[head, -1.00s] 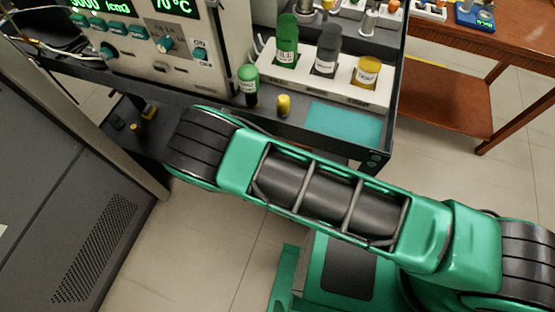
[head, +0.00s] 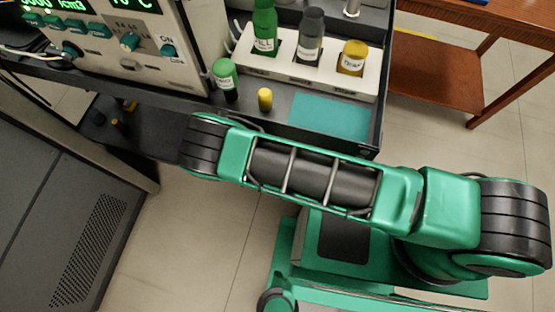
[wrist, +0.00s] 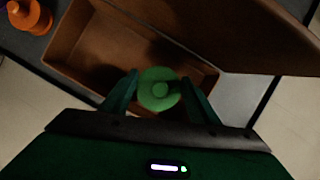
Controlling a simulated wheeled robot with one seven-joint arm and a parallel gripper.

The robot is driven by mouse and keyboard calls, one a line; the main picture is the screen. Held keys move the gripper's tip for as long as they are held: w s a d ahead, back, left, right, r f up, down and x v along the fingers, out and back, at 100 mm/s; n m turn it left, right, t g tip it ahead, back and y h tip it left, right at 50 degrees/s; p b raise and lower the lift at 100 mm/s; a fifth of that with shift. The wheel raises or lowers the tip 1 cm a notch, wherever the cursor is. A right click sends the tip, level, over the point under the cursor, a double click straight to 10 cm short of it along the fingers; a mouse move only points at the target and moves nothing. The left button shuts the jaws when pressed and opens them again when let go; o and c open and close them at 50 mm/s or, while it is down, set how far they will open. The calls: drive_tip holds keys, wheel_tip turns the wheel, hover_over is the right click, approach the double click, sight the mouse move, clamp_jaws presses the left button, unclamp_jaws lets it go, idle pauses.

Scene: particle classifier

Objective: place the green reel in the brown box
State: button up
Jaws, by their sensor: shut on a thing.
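In the wrist view my gripper (wrist: 160,100) is shut on the green reel (wrist: 158,82), with a finger on each side of it. The brown box (wrist: 95,77) is open beyond and below the reel, its inside partly in shadow. The reel appears in front of the box's near side; its height above the box cannot be told. A raised brown panel (wrist: 240,32) at the right looks like the box's lid. In the head view my gripper, the reel and the box do not show.
An orange reel-like object (wrist: 30,17) stands left of the box. In the head view a dark cart (head: 300,135) holds a white rack (head: 310,72) with several bottles, a green-capped bottle (head: 226,85), a small yellow piece (head: 265,98) and a teal mat (head: 330,116).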

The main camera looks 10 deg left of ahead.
drive_tip(key=shift+w+d+f, duration=0.35)
drive_tip(key=shift+d+f, duration=0.25)
drive_tip(key=shift+d, duration=0.1)
drive_tip(key=shift+f, duration=1.9)
drive_tip(key=o, duration=1.2)
drive_tip(key=shift+c, duration=0.2)
drive_tip(key=shift+r, duration=0.1)
drive_tip(key=v, duration=1.2)
